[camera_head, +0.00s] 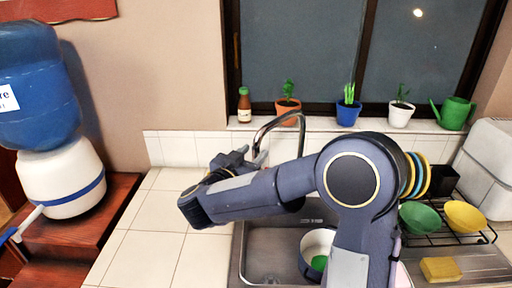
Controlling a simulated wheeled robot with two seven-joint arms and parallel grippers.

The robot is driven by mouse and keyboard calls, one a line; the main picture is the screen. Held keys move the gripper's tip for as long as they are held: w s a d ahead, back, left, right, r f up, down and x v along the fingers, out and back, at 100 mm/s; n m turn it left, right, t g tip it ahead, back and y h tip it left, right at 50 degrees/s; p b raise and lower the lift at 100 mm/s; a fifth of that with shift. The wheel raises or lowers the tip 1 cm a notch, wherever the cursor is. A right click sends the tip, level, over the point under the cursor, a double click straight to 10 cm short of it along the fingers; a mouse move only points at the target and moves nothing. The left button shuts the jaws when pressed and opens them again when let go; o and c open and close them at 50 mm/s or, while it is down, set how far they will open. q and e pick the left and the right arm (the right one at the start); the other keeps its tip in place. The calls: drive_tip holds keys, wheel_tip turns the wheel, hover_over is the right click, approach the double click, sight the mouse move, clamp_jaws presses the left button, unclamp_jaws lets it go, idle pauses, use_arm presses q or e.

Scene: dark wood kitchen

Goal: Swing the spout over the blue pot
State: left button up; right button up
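A pot (307,267), pale inside and dark blue outside, stands in the right part of the sink, partly covered by my arm. Something green lies in it. My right gripper (238,158) is at the left of the spout, close to its lower part. I cannot tell whether it touches the spout or whether its fingers are open. My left gripper is not in view.
The metal sink (265,262) is set in a white tiled counter (150,246), clear on the left. A dish rack (449,236) with bowls and a yellow sponge (440,269) are at right. Potted plants and a brown bottle (244,106) line the sill. A water dispenser (62,178) stands left.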

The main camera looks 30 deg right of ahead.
drive_tip(key=shift+x, duration=1.25)
clamp_jaws()
